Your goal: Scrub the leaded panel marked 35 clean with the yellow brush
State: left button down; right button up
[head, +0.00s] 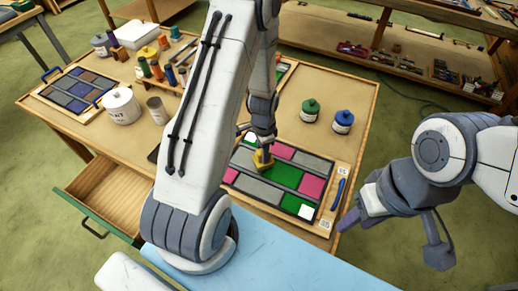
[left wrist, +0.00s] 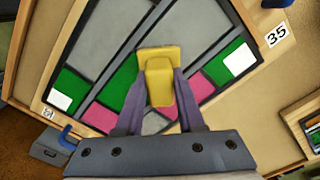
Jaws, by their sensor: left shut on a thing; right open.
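The leaded panel marked 35 (head: 272,180) lies flat on the workbench, with green, pink and grey panes, dark leading and a wooden frame. In the left wrist view its 35 label (left wrist: 277,35) sits on the frame beside a white corner square. My left gripper (head: 263,148) is shut on the yellow brush (head: 262,161), over the panel's upper left part. The yellow brush also shows in the left wrist view (left wrist: 158,82), between both fingers; whether it touches the glass I cannot tell. My right gripper (head: 349,219) is open and empty, right of the bench.
Green (head: 310,110) and blue (head: 343,121) lidded jars stand behind the panel. A second panel (head: 75,89), a white pot (head: 121,106) and several bottles stand at left. An open drawer (head: 100,195) juts out front left.

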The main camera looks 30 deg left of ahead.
pick_arm(q)
jog(key=shift+s+d, duration=0.25)
jog(key=shift+d, duration=0.45)
jog(key=shift+d, duration=0.1)
jog(key=shift+s+d, duration=0.3)
jog(key=shift+d, duration=0.45)
jog(key=shift+s+d, duration=0.25)
jog(key=shift+d, duration=0.5)
jog(key=shift+s+d, duration=0.25)
jog(key=shift+d, duration=0.55)
jog(key=shift+s+d, duration=0.25)
jog(key=shift+d, duration=0.55)
jog(key=shift+s+d, duration=0.3)
jog(key=shift+d, duration=0.5)
jog(key=shift+s+d, duration=0.25)
jog(key=shift+d, duration=0.55)
jog(key=shift+d, duration=0.1)
jog(key=shift+s+d, duration=0.3)
jog(key=shift+d, duration=0.45)
jog(key=shift+s+d, duration=0.3)
jog(key=shift+d, duration=0.45)
